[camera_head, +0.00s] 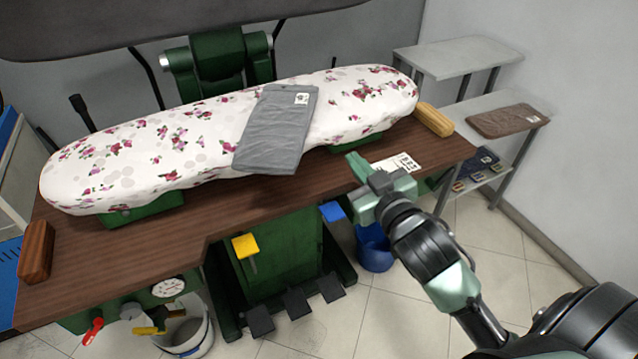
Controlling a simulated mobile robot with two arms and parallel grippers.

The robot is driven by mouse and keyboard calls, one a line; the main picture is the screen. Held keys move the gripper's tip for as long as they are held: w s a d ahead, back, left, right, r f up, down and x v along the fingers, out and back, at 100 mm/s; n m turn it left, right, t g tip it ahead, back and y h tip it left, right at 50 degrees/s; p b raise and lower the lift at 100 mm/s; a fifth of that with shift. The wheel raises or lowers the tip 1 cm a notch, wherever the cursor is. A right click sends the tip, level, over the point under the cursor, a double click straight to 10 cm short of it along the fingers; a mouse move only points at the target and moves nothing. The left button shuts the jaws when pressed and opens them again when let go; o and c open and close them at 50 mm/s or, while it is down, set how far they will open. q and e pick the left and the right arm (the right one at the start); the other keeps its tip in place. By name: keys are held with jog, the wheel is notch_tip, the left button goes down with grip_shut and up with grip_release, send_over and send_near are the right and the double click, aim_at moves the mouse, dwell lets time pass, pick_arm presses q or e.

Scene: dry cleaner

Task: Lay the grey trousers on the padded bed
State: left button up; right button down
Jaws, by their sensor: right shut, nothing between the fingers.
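The grey trousers (277,128) lie folded across the padded bed (165,150), which has a white floral cover. They lie a little right of the bed's middle, and their near end hangs over the bed's front edge. A small white tag shows near their far end. My right gripper (353,168) is shut and empty in front of the bed, to the right of the trousers and apart from them. My left gripper does not show.
A wooden block (36,251) and a yellow brush-like block (433,119) stand on the brown table (190,226). The raised grey press head (150,20) hangs behind the bed. Grey shelves (457,57) at right hold brown folded cloth (507,120). A blue bin (374,250) stands below.

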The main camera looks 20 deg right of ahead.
aim_at(300, 171)
jog(key=s+f+n+g+y+b, duration=0.1)
jog(key=s+f+n+g+y, duration=0.15)
jog(key=n+y, duration=0.7)
jog(key=s+f+n+g+y+b, duration=0.1)
jog(key=s+f+n+y+b, duration=0.2)
jog(key=n, duration=1.2)
jog(key=w+d+p+x, duration=0.1)
jog(key=p+x, duration=0.3)
jog(key=x, duration=0.9)
jog(key=shift+w+y+p, duration=0.2)
jog(key=shift+y+p, duration=0.15)
jog(key=shift+y, duration=0.1)
jog(key=shift+f, duration=0.1)
jog(key=shift+w+d, duration=0.1)
jog(key=shift+w, duration=0.75)
